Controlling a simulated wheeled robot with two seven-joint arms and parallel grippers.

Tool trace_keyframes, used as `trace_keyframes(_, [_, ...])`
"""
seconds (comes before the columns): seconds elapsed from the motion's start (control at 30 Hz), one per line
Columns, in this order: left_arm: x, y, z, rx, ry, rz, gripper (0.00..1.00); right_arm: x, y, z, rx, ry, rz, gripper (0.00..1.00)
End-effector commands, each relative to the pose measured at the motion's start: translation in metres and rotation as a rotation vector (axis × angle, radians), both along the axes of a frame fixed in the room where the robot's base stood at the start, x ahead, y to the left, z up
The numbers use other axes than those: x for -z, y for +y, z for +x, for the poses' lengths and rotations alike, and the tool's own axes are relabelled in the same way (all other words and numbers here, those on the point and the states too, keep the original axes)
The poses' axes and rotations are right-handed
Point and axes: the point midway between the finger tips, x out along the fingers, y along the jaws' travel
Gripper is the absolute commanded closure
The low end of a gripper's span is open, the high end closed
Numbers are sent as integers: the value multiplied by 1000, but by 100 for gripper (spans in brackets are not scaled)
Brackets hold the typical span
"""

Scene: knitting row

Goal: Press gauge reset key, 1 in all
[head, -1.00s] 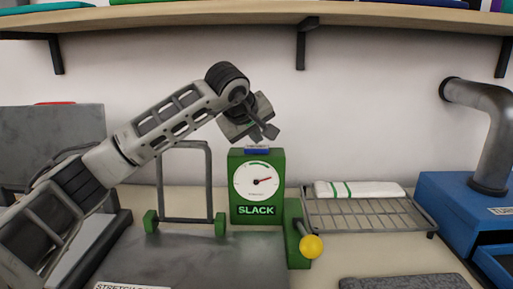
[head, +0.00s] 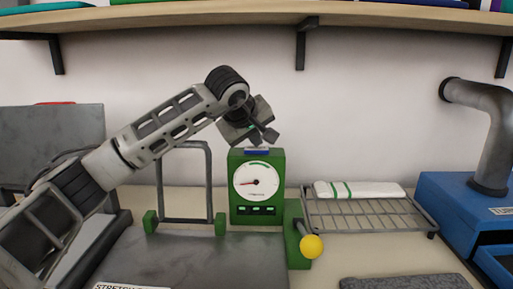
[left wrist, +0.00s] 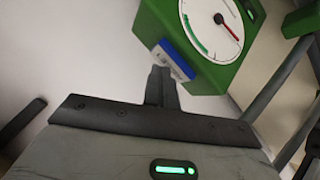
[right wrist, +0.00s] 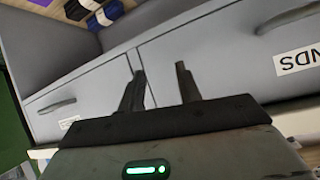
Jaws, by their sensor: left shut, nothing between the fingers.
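The green gauge box (head: 278,170) stands upright on the bench, with a round white dial (head: 256,181). Its needle points left, and the small window (head: 257,210) below shows short green marks, no word. The blue reset key (head: 257,151) is on top of the box. My left gripper (head: 269,137) is shut and empty, its tips just above the key. In the left wrist view its fingers (left wrist: 160,75) are right beside the blue key (left wrist: 178,59); I cannot tell whether they touch. My right gripper (right wrist: 160,85) is open and empty in front of grey drawers.
A lever with a yellow knob (head: 311,246) stands right of the gauge. A wire rack (head: 370,215) with a folded white cloth (head: 358,189) and a blue unit (head: 460,200) are further right. A grey metal frame (head: 210,170) stands left. A shelf (head: 200,16) runs above.

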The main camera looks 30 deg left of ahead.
Motion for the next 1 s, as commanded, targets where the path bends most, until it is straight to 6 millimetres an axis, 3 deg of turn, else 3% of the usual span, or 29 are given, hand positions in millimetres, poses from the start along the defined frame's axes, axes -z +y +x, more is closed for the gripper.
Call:
trace_keyframes(0.33, [0, 0, 0, 0, 4, 1, 100, -1, 0, 0, 0, 0, 0, 66])
trace_keyframes(0.67, [-16, 0, 0, 0, 3, 0, 100, -17, 0, 0, 0, 0, 0, 66])
trace_keyframes(1.0, [-16, 0, 0, 0, 1, 0, 100, -16, 0, 0, 1, 2, -1, 66])
